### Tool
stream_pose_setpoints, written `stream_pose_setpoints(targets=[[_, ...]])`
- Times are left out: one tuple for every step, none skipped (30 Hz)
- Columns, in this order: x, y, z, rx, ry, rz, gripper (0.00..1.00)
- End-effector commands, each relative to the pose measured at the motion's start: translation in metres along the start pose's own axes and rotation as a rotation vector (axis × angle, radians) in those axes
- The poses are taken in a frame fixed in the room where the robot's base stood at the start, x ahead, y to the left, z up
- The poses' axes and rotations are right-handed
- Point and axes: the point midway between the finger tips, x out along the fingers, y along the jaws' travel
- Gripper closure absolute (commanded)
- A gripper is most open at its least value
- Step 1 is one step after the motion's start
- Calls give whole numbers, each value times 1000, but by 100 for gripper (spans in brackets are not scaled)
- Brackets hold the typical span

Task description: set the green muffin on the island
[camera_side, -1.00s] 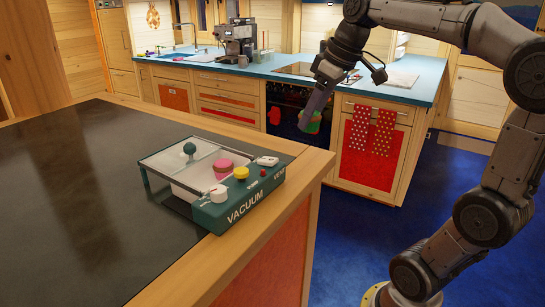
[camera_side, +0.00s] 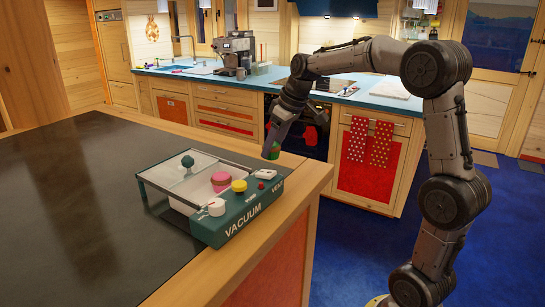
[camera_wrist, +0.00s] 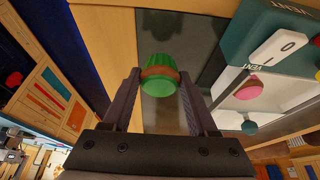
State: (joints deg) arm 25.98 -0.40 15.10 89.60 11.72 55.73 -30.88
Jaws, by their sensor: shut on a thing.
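The green muffin (camera_wrist: 160,75) sits between the fingers of my gripper (camera_wrist: 158,84), with a reddish-brown band around its middle. In the side view my gripper (camera_side: 271,146) is shut on the muffin (camera_side: 272,153), which is small and partly hidden there. It is held near the far edge of the island (camera_side: 75,205), which has a dark top and a wooden rim. In the wrist view the island's dark top (camera_wrist: 152,22) lies behind the muffin. I cannot tell its exact height above the surface.
A teal vacuum machine (camera_side: 232,219) with a clear lid, a pink item (camera_side: 221,181) and knobs stands on the island's right part, near my gripper. The dark top to its left is clear. A blue-topped counter (camera_side: 385,97) with a coffee machine (camera_side: 236,52) stands behind.

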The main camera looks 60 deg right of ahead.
Motion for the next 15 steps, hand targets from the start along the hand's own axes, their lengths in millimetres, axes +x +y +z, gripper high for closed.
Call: stream_pose_setpoints(targets=[[9,1,-1,0,-4,-2,96],[13,2,0,1,-5,-3,96],[18,1,4,1,-5,-2,96],[22,1,6,1,-5,-2,96],[26,1,7,1,-4,-1,96],[29,1,8,1,-4,-1,96],[32,1,9,1,-3,-1,96],[33,2,10,0,-2,-1,96],[35,1,10,0,-2,-1,96],[35,1,10,0,-2,-1,96],[35,1,10,0,-2,0,96],[35,1,10,0,-2,0,96],[35,1,10,0,-2,0,96],[35,1,10,0,-2,0,96],[35,1,10,0,-2,0,96]])
